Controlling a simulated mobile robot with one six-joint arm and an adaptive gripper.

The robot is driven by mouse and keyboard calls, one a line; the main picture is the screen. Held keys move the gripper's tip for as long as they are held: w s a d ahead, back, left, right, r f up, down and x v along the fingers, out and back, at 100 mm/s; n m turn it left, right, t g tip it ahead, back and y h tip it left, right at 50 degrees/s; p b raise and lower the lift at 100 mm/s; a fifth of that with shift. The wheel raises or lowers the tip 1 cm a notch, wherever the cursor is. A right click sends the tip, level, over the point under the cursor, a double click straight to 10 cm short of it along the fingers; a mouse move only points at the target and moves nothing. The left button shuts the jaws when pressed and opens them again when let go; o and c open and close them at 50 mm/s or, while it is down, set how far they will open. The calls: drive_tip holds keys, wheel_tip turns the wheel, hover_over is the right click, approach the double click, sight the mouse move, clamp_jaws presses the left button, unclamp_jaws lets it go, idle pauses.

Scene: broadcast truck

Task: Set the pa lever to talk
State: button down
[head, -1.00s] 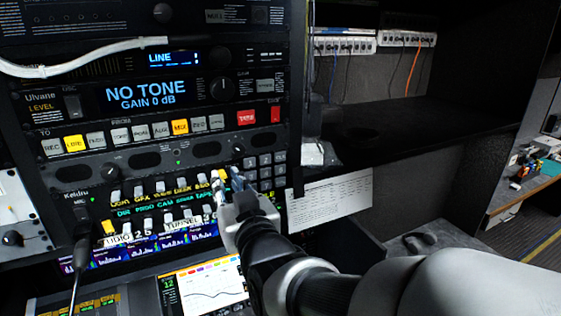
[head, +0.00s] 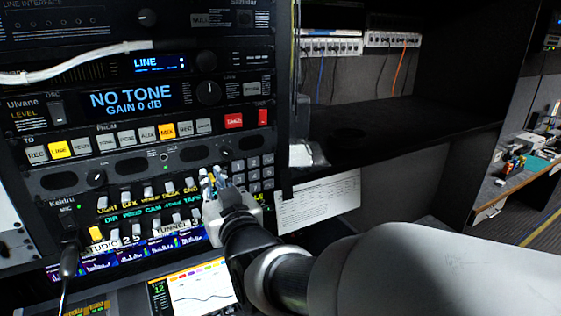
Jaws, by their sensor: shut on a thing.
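The Keldru intercom panel (head: 82,203) is at the lower left of the head view. It carries two rows of small levers, mostly white-capped, with green and yellow labels such as LIGHT, GFX, DESK, ENG, DIR, PROD and CAM. One lower lever (head: 96,233) has a yellow cap. My gripper (head: 213,181) is at the right end of these rows, its fingers close together and shut on a lever there. The fingers hide most of that lever, its label and its exact position. I cannot read a PA or TALK mark.
A grey keypad (head: 254,172) is close on the right of my gripper. A black cable (head: 69,262) plugs into the panel's left side. Below is a lit screen (head: 202,290). A paper sheet (head: 318,203) hangs to the right, under a dark, mostly empty shelf (head: 400,130).

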drive_tip(key=f+t+b, duration=0.1)
drive_tip(key=b, duration=0.6)
drive_tip(key=t+y+b, duration=0.1)
drive_tip(key=b, duration=0.7)
drive_tip(key=f+t+y+b, duration=0.1)
drive_tip(key=t+b, duration=0.1)
drive_tip(key=b, duration=0.5)
drive_tip(key=shift+w+a+f+b, duration=0.1)
drive_tip(key=shift+w+f+b, duration=0.05)
drive_tip(key=shift+f+b, duration=0.15)
drive_tip(key=shift+r+t+b, duration=0.3)
drive_tip(key=c, duration=1.9)
unclamp_jaws()
drive_tip(key=shift+f, duration=0.1)
